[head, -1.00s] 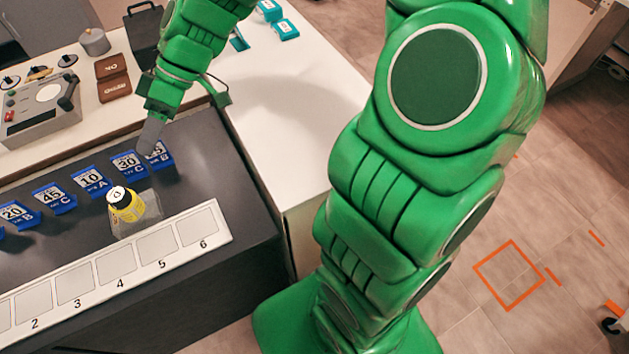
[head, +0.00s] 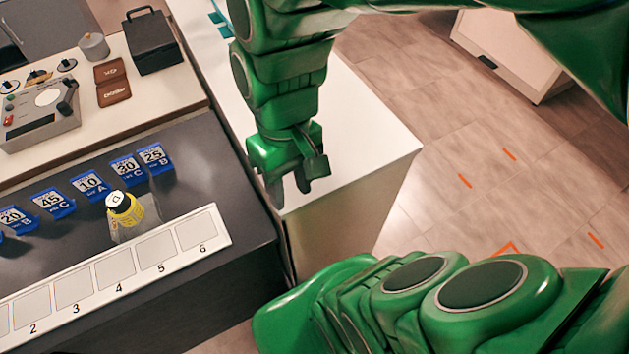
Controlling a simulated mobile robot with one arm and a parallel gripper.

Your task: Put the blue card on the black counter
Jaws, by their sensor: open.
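Several blue cards with white number labels stand in a row on the black counter (head: 205,160). They include the 25 B card (head: 155,158) at the right end, the 30 C card (head: 127,168), the 10 A card (head: 90,185), the 45 C card (head: 53,202) and the 20 B card (head: 17,218). The 25 B card is close beside the 30 C card. My gripper (head: 290,197) is open and empty, pointing down over the near edge of the white counter, right of the black counter and apart from the cards.
A white strip (head: 130,264) with numbered squares lies along the front. The white counter (head: 360,125) is largely clear.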

